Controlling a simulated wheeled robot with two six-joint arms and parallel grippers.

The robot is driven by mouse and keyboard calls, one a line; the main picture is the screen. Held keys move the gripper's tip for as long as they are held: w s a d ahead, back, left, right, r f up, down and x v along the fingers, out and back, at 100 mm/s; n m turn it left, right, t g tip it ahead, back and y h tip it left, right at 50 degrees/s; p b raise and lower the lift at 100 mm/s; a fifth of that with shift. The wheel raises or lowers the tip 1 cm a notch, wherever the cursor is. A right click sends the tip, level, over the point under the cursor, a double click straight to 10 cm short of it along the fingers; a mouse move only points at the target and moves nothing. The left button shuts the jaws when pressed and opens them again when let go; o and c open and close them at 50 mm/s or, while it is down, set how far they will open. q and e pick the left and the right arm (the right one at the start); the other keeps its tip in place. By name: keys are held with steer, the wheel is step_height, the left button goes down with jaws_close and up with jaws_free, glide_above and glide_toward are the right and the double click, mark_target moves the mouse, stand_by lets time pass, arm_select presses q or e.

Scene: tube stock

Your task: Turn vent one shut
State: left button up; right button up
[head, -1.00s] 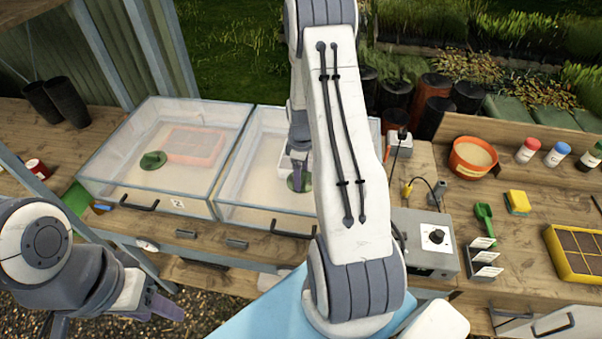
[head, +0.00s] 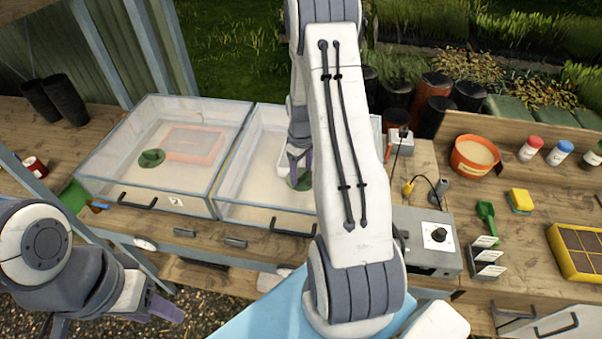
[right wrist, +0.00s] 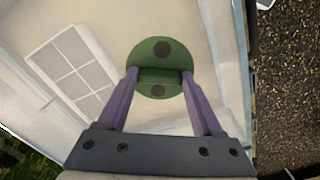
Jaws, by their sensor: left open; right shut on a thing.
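A round green vent (head: 303,181) sits on the clear lid of the right-hand case (head: 262,203). The right wrist view shows the vent (right wrist: 176,57) with a raised bar across it and a dark round spot on each side of the bar. My right gripper (right wrist: 160,76) is shut on the bar, one finger at each end. In the head view my right gripper (head: 299,160) is partly hidden by my arm. A second green vent (head: 151,158) is on the left-hand case (head: 148,203), whose front label appears to read 2. My left gripper (head: 112,318) is open and empty, low at the left.
A pale divided tray (right wrist: 72,70) shows through the right-hand lid. A grey control box (head: 428,240) with a knob stands right of my arm. An orange pot (head: 473,157), a green scoop (head: 486,215) and a yellow tray (head: 578,250) are further right.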

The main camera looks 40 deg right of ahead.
mark_target(302, 173)
steer(key=m+b, duration=0.1)
steer(key=m, duration=0.5)
steer(key=shift+m, duration=0.3)
steer(key=m+b, duration=0.1)
steer(key=m, duration=0.4)
steer(key=shift+m, duration=0.4)
steer(key=o, duration=1.4)
steer(key=shift+c, duration=0.2)
steer(key=shift+r, duration=0.1)
steer(key=shift+r+b, duration=0.3)
steer(key=shift+b, duration=0.05)
step_height(302, 173, up, 10)
steer(key=b, duration=0.2)
steer(key=shift+f, duration=0.15)
steer(key=shift+s, duration=0.1)
